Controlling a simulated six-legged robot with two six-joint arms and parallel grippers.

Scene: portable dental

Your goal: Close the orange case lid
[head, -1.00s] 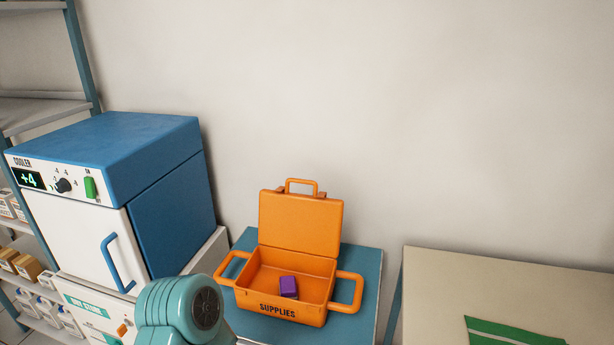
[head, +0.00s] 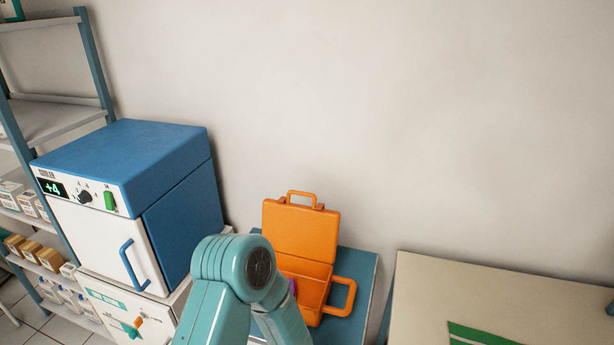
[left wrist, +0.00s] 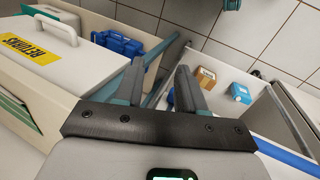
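The orange case (head: 318,285) stands on a blue-teal table against the wall in the head view. Its lid (head: 300,230) is raised, standing upright at the back with a handle on top. A purple item (head: 292,288) shows inside, mostly hidden. My teal left arm covers the case's left and front parts. In the left wrist view my left gripper (left wrist: 160,82) has its two fingers apart with nothing between them. The case is not in that wrist view. My right gripper is in neither view.
A blue and white cooler (head: 130,215) stands left of the case, beside a shelf rack (head: 60,125). A beige table (head: 480,290) is at the right. The left wrist view shows a white box marked RETURNS (left wrist: 30,60) and a bin with a small brown carton (left wrist: 205,77) and blue carton (left wrist: 240,92).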

